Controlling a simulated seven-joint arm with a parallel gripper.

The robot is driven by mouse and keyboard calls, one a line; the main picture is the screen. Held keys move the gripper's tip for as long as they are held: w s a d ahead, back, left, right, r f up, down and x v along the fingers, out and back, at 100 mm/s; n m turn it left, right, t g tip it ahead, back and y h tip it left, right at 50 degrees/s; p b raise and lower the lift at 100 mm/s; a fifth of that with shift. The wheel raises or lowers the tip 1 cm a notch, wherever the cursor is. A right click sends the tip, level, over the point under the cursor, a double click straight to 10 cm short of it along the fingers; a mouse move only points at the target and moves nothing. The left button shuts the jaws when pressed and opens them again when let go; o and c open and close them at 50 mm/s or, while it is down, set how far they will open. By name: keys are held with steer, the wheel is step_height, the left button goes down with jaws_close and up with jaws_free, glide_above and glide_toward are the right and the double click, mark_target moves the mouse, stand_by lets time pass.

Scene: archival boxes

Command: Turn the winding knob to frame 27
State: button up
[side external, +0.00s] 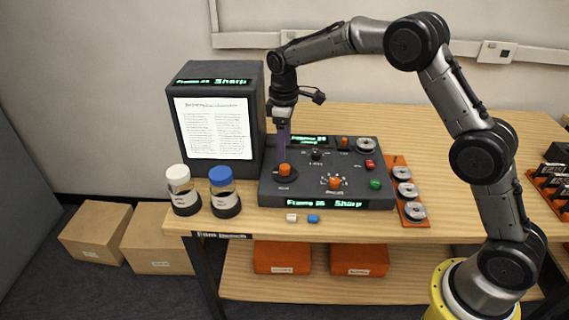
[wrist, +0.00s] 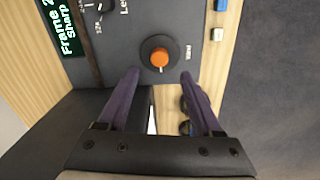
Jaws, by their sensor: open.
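The winding knob (side external: 285,170) is an orange cap on a black round base, at the left of the dark control console (side external: 320,203). In the wrist view the orange knob (wrist: 159,58) has a pale pointer mark on its lower side. My gripper (side external: 283,150) points down just above it. In the wrist view my gripper (wrist: 161,74) has its two purple fingers spread, with the knob just beyond their tips and in line with the gap. I see no contact. The console's front display (side external: 334,204) appears to read "Frame 26 Sharp".
A second orange knob (side external: 335,183) with tick marks sits to the right on the console. The reader screen (side external: 214,128) stands behind left. Two jars with white (side external: 178,175) and blue (side external: 220,176) lids stand at the front left. Several reels (side external: 403,190) lie at the right.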

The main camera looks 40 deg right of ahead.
mark_target(285, 167)
step_height(285, 167, down, 7)
steer(key=shift+d+f, duration=0.1)
steer(key=shift+f, duration=0.05)
steer(key=shift+c, duration=0.2)
jaws_close()
stand_by(0.3)
